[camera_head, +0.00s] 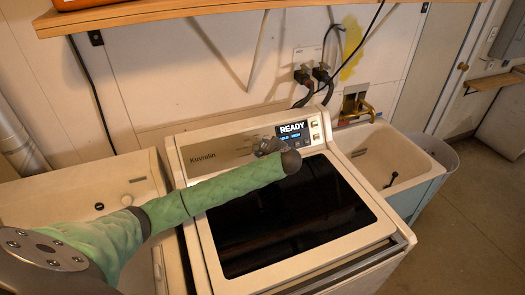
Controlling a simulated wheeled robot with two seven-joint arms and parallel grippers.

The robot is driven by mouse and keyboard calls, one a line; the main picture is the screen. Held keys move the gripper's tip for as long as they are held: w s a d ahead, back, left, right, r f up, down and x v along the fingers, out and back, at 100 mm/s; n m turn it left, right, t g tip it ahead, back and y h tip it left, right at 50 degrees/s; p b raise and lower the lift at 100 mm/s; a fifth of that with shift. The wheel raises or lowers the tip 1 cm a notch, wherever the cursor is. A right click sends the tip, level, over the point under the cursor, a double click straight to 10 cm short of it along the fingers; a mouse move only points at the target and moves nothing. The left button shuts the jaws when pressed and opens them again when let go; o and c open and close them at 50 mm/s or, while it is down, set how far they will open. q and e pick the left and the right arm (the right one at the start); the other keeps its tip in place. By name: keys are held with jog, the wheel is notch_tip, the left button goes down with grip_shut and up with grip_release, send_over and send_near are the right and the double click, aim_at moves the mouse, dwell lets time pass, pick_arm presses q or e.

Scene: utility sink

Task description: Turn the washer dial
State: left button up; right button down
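The white washer (185,150) stands in the middle, with a dark lid and a sloped control panel along its back. The panel's lit display (292,129) reads "READY", with smaller blue text below it. My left arm, in a green sleeve, reaches from the lower left across the washer. My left gripper (268,146) is at the panel, just left of and below the display. It is small and dark, and I cannot tell whether its fingers are open or shut, or touching anything. I cannot make out the dial; the gripper and wrist cover that part of the panel. My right gripper is not in view.
A wooden shelf (170,10) runs above. Hoses and cords hang on the wall behind. Open floor lies at the right.

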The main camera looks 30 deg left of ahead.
pick_arm(q)
jog(key=shift+n, duration=0.6)
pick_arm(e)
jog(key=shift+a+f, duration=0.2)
pick_arm(q)
jog(key=o, duration=1)
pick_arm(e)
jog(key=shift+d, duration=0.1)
pick_arm(q)
jog(key=shift+b+v, duration=2)
jog(key=shift+v, duration=2)
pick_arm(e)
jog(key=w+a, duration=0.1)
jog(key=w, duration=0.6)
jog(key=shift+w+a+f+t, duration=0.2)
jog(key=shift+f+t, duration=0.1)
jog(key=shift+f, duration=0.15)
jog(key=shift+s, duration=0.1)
